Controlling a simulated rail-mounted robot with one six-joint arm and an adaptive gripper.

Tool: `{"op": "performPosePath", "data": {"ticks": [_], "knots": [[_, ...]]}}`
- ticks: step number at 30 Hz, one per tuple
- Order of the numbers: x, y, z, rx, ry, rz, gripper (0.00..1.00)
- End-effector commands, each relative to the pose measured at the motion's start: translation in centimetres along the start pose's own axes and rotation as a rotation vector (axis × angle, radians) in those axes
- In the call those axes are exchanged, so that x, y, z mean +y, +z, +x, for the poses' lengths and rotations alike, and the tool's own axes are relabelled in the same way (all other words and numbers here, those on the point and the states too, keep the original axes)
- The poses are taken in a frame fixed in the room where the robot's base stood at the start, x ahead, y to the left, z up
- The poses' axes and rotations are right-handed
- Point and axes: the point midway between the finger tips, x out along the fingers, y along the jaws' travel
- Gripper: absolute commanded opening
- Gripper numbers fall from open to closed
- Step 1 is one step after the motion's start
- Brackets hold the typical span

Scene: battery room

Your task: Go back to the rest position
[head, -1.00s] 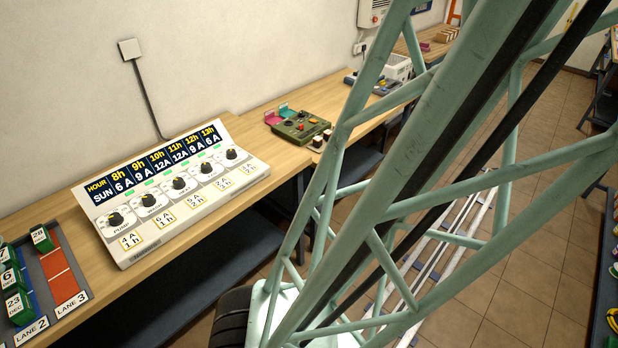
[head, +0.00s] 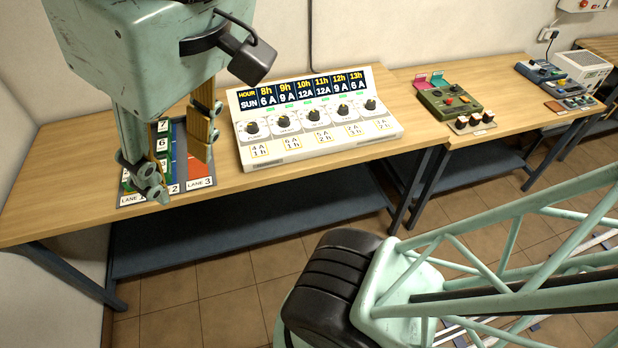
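My gripper (head: 180,172) hangs from its mint-green housing at the upper left of the head view. Its two fingers are apart, and no held object shows between them. It is in front of a lane board (head: 198,183) on the wooden bench and hides part of it. Green numbered blocks (head: 163,145) stand in the board's lanes, partly hidden by the fingers. The visible part of the red lane 3 is bare. I cannot tell the exact height of the fingertips above the bench.
A white dial console (head: 318,140) with an hour display stands right of the board. A green control box (head: 450,103) sits on the second bench, and more devices (head: 560,80) stand farther right. Bare bench (head: 60,180) shows at left; tiled floor (head: 200,290) shows in front.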

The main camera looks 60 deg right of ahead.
Motion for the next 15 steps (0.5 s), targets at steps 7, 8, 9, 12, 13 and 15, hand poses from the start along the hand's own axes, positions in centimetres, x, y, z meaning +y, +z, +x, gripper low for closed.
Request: {"op": "performPosePath", "data": {"ticks": [7,8,9,12,13,15], "knots": [[0.0,0.6,0.9,-0.008,-0.001,0.006,0.38],[0.0,0.7,1.1,-0.008,-0.001,0.006,0.38],[0.0,0.8,1.3,-0.007,-0.001,0.006,0.38],[0.0,1.0,2.2,-0.007,-0.001,0.006,0.38],[0.0,1.1,2.5,-0.006,-0.001,0.006,0.38],[0.0,1.4,3.2,-0.006,-0.001,0.005,0.38]]}}
